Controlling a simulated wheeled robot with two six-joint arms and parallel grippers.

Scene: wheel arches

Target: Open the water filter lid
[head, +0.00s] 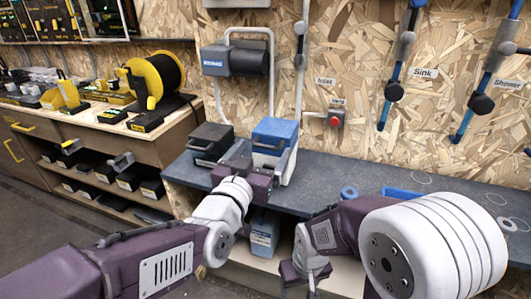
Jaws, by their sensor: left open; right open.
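A blue-topped box (277,131) with a grey handle-like bar stands on the dark grey worktop. A black box (210,138) with a handle stands to its left. No label readable here says which is the water filter, and I see no lid standing open. My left gripper (263,156) is open in front of the blue-topped box and hides its lower front; contact cannot be told. My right gripper (302,272) is low in front of the worktop; its fingertips are hard to make out.
A blue-grey canister (264,232) stands on the shelf below. A wooden bench (128,133) with a yellow-black cable reel (157,82) is at the left.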

